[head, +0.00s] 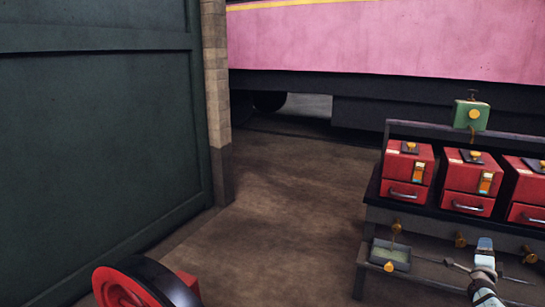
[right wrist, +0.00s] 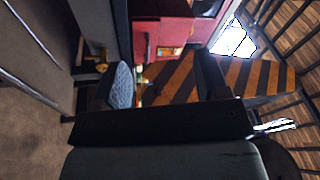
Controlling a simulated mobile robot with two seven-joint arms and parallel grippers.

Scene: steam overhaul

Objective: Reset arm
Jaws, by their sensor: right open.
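My right gripper (head: 470,257) is low at the right in the head view, in front of the lower part of a dark bench. In the right wrist view its two fingers (right wrist: 165,88) stand apart with nothing visible held between them. One finger shows a pale textured pad. My left gripper is not in view.
The bench carries red boxes with handles (head: 407,172) (head: 470,180) (head: 525,190). A green box (head: 471,115) stands above them. A small tray (head: 392,257) and brass knobs (head: 460,240) are at the bench front. A dark green wall (head: 95,130) is left; bare floor (head: 285,215) lies between.

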